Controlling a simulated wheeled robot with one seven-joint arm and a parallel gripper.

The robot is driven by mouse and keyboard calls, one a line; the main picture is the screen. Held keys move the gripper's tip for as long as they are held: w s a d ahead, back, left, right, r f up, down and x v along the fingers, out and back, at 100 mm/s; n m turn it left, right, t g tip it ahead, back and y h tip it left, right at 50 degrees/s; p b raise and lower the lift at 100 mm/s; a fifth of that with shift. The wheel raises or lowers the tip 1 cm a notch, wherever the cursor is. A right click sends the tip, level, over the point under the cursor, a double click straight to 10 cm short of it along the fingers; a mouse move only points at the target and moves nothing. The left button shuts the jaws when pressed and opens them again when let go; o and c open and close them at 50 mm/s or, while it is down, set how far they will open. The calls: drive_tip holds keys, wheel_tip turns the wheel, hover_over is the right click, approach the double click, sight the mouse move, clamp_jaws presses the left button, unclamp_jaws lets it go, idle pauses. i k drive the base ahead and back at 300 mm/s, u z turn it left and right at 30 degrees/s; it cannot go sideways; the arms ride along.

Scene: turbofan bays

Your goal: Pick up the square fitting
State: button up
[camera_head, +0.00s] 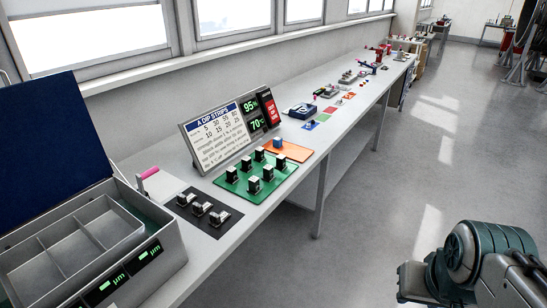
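I cannot tell for sure which piece is the square fitting. Several small upright pieces with dark sides and pale, squarish tops (268,173) stand on a green mat (232,183) on the long bench. Three small silver and dark pieces (200,209) sit in a row on a black mat (228,225) nearer to me. A small blue piece (278,143) is on an orange mat (297,152) behind the green one. Part of my arm shows at the lower right, over the floor and well apart from the bench. My gripper's fingers are not visible.
An open grey case (172,238) with empty compartments and a blue lid stands at the near left. A sign board (215,135) and lit displays (252,124) stand behind the mats. More small items line the far bench. Open floor (370,200) lies right of the bench.

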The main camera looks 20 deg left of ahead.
sight(260, 152)
drive_tip(key=z, duration=0.1)
drive_tip(key=i, duration=2.55)
drive_tip(key=u, duration=1.75)
drive_tip(key=i, duration=0.7)
drive_tip(key=u, duration=0.75)
